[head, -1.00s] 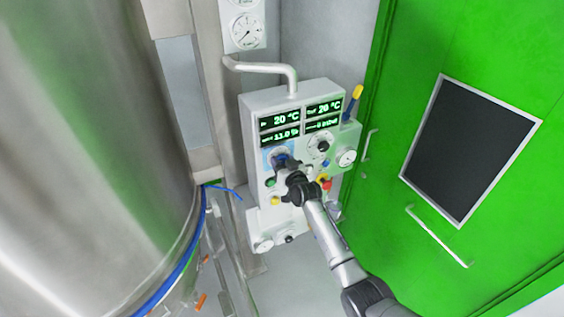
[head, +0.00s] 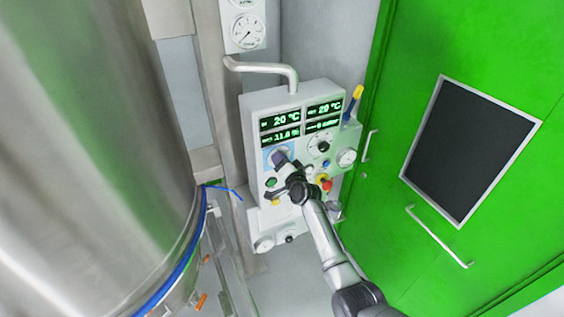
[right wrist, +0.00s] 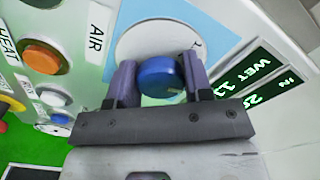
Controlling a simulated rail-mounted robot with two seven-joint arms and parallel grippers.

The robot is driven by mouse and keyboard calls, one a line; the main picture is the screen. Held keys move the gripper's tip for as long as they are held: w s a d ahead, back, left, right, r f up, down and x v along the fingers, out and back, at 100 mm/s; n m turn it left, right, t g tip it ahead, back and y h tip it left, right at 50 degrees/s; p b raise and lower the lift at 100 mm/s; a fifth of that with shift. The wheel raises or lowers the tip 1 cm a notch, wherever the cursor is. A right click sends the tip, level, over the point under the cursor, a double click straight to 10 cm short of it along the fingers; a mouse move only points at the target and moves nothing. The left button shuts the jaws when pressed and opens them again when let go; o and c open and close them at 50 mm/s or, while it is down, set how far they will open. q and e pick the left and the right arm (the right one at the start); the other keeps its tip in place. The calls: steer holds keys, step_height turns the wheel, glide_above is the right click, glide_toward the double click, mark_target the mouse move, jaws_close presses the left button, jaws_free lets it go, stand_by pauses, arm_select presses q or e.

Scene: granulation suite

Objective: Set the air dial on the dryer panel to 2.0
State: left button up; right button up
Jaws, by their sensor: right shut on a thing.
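The dryer panel (head: 262,102) is a pale box on the wall in the head view. In the right wrist view, the air dial is a blue round knob (right wrist: 160,78) on a white disc (right wrist: 150,38), beside an AIR label (right wrist: 97,36). My right gripper (right wrist: 158,68) is shut on the blue knob, a purple-grey finger on each side. In the head view my right gripper (head: 281,161) is at the dial on the panel's left side and covers most of it. The pointer's setting cannot be read. My left gripper is not in view.
Lit green displays (head: 300,118) sit above the dial. Another dial (head: 320,145), a red-and-yellow button (head: 324,183) and a green button (head: 271,182) are close by. A steel vessel (head: 90,160) stands at left, a green door (head: 400,160) at right.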

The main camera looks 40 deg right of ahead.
steer(key=shift+m, duration=1)
steer(key=o, duration=0.9)
steer(key=shift+s, duration=0.15)
steer(key=b+v, duration=0.1)
steer(key=v, duration=1.2)
steer(key=shift+s+a, duration=0.1)
steer(key=shift+s, duration=0.2)
